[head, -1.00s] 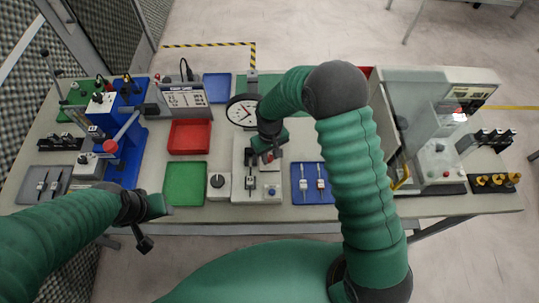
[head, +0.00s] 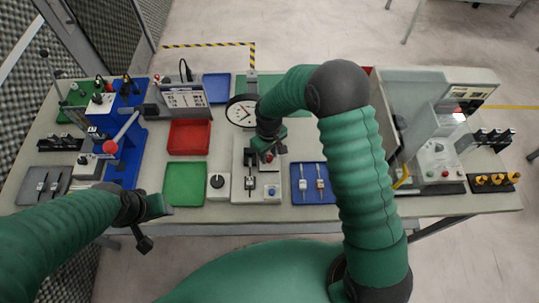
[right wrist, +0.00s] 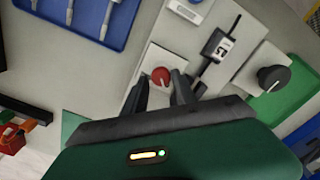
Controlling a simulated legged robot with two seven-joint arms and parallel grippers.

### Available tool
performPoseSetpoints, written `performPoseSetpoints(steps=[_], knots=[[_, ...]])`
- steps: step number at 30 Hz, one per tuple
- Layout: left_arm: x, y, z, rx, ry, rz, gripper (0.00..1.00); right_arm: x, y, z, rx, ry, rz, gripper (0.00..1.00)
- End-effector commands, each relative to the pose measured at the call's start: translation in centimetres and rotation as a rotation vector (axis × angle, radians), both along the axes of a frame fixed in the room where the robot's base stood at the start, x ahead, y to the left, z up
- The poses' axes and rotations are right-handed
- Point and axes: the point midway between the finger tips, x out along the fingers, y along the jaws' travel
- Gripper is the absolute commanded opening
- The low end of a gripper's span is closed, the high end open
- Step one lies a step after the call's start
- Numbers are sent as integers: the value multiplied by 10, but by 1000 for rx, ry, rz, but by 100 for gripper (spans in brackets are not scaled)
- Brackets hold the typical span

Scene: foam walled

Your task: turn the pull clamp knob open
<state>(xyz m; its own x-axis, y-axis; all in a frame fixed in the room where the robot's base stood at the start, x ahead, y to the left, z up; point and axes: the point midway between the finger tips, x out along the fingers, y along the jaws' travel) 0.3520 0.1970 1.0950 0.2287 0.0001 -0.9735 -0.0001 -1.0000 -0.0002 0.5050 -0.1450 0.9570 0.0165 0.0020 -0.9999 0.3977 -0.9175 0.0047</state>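The red knob (right wrist: 161,76) sits on a pale block on the light grey base plate. I take it to be the pull clamp knob. My right gripper (right wrist: 160,86) is open, with its two dark fingers apart and the knob lying between their tips in the picture. I cannot tell whether they touch it. In the head view my right gripper (head: 269,149) points down over the plate and partly hides the knob (head: 268,158). My left gripper (head: 158,206) hangs near the table's front edge, away from the plate. Its finger opening is not clear.
A black toggle clamp (right wrist: 217,46) and a black dial knob (right wrist: 272,78) are beside the red knob. A blue tray (head: 313,195) lies right of the plate, a green tray (head: 185,184) to the left. A dial gauge (head: 242,111) stands behind.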

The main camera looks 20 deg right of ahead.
Motion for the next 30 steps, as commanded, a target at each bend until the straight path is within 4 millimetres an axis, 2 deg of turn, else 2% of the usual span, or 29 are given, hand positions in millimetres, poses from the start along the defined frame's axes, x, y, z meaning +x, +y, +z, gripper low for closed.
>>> performPoseSetpoints(steps=[1,3,14,17,27,30], knots=[[0,0,0,0,0,0,48,-1,0,-1,-1,4,-1,41],[0,0,0,0,0,0,48,-3,0,-1,-1,7,-1,48],[0,0,-2,0,0,0,48,-5,0,3,-2,11,-1,48],[0,0,-5,0,0,0,48,-4,0,19,-2,9,-1,48],[0,0,-18,0,0,0,48,-3,0,116,-2,7,-2,48],[0,0,-20,0,0,0,48,-3,0,139,-2,9,-1,48]])
